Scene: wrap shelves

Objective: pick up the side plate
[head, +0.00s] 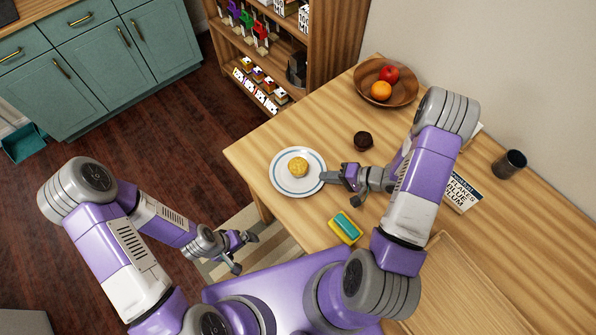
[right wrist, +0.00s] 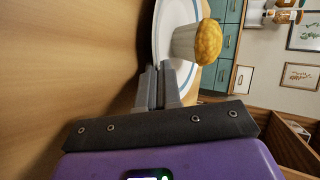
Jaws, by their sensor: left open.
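The side plate (head: 284,183) is white with blue rings and lies level near the table's left edge. A muffin (head: 298,167) stands on it. My right gripper (head: 325,177) is at the plate's right rim. In the right wrist view the plate (right wrist: 164,42) shows edge-on beside the muffin (right wrist: 205,42), and the right gripper's fingers (right wrist: 160,72) are close together with the rim between their tips. Whether the plate is clear of the table I cannot tell. My left gripper (head: 246,252) is open and empty, left of the table's front edge.
On the wooden table (head: 480,240) are a dark muffin (head: 363,141), a yellow-and-teal sponge (head: 346,227), a fruit bowl (head: 366,93), a dark cup (head: 509,164), a box (head: 463,194) and a wooden tray (head: 450,290). A shelf (head: 335,45) stands behind the table.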

